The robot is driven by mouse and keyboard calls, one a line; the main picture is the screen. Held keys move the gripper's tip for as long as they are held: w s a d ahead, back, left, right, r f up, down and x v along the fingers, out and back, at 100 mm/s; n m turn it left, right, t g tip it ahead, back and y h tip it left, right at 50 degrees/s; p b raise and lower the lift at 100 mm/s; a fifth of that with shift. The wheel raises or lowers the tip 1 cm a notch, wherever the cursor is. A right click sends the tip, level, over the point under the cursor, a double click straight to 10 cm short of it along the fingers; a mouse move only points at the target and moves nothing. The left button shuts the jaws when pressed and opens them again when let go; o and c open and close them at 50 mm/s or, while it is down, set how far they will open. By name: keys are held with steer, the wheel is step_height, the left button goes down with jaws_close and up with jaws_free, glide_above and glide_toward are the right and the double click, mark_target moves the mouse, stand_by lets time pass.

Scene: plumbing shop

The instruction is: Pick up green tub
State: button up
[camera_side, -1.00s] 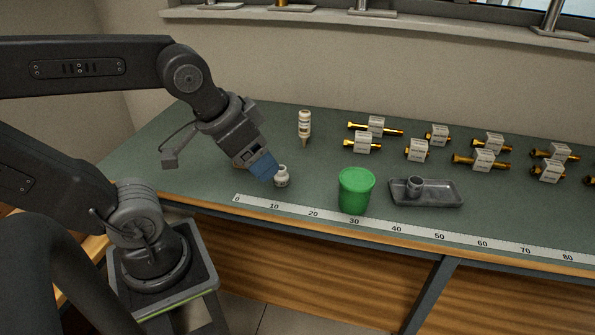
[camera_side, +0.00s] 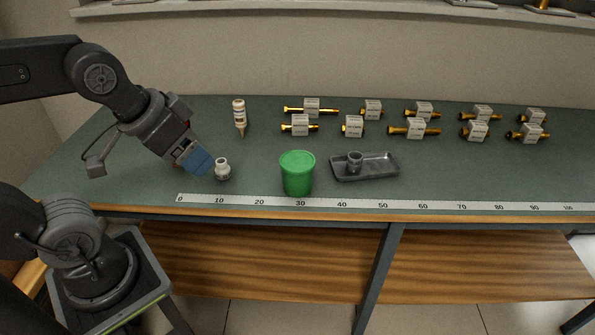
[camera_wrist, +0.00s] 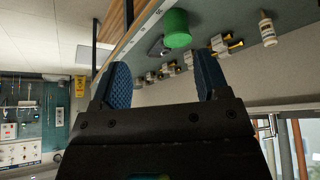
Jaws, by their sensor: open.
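The green tub (camera_side: 297,174) stands upright with its lid on, near the front edge of the bench. It also shows at the top of the wrist view (camera_wrist: 177,28). My gripper (camera_side: 201,168) is left of the tub and apart from it, above the bench. In the wrist view its two blue fingers (camera_wrist: 162,82) are spread wide with nothing between them.
A small white fitting (camera_side: 222,170) stands close beside my gripper, between it and the tub. A grey tray (camera_side: 382,170) with a small cup (camera_side: 354,162) lies right of the tub. A bottle (camera_side: 239,117) and several tagged brass fittings (camera_side: 415,128) stand behind. A ruler strip (camera_side: 380,204) runs along the front.

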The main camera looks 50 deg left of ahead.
steer(key=shift+o, duration=0.3)
steer(key=o, duration=0.5)
steer(key=shift+o, duration=0.2)
steer(key=n+g+y, duration=0.3)
steer(key=n+y, duration=0.1)
steer(key=n, duration=0.8)
glide_above(298, 161)
steer(key=s+d, duration=0.2)
steer(key=d, duration=0.2)
step_height(298, 161, down, 7)
steer(key=x, duration=1.3)
steer(key=shift+s+a+f, duration=0.2)
steer(key=shift+a+f, duration=0.05)
steer(key=shift+f, duration=0.05)
